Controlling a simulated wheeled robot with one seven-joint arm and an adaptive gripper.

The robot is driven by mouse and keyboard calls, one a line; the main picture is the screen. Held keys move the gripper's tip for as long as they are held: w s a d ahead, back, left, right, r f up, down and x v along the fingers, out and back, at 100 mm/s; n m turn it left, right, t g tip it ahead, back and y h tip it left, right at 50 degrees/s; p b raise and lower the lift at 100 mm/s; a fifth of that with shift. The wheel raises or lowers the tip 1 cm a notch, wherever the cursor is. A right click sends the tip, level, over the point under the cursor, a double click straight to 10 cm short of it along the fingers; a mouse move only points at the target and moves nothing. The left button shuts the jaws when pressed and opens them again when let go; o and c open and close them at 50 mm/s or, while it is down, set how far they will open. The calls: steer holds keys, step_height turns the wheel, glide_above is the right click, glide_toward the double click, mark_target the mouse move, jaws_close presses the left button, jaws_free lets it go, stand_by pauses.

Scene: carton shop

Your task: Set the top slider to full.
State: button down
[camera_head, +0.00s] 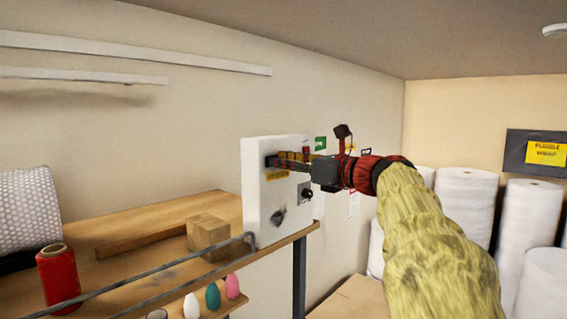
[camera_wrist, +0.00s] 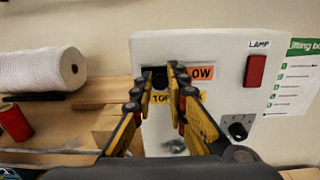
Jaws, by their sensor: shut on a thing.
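A white control box (camera_head: 258,205) stands at the end of the wooden shelf. In the wrist view its front (camera_wrist: 215,60) carries an orange label ending in "OW" (camera_wrist: 201,73) and a yellow label partly hidden by my fingers, reading something like "TOP" (camera_wrist: 159,97). My gripper (camera_head: 274,161) reaches the upper part of the box from the right. In the wrist view its yellow and black fingers (camera_wrist: 168,76) are shut on the dark slider knob (camera_wrist: 155,72), left of the orange label. Most of the knob and its slot are hidden between the fingertips.
The box also has a red lamp switch (camera_wrist: 255,70) and a dark rotary knob (camera_wrist: 238,127). A metal rail (camera_head: 180,268) runs along the shelf front. A wooden block (camera_head: 208,232), a red spool (camera_head: 58,278) and a bubble-wrap roll (camera_head: 28,208) sit left of the box.

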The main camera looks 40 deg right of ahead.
steer(key=shift+d, duration=0.1)
steer(key=d+p, duration=0.2)
steer(key=d, duration=0.3)
steer(key=shift+w+d, duration=0.15)
steer(key=shift+w, duration=0.05)
steer(key=shift+d, duration=0.1)
steer(key=c, duration=1.8)
jaws_free()
steer(key=shift+d, duration=0.15)
steer(key=shift+o, duration=0.2)
steer(key=shift+s, duration=0.1)
steer(key=s, duration=1.1)
steer(key=shift+s+d, duration=0.35)
steer(key=shift+s, duration=0.05)
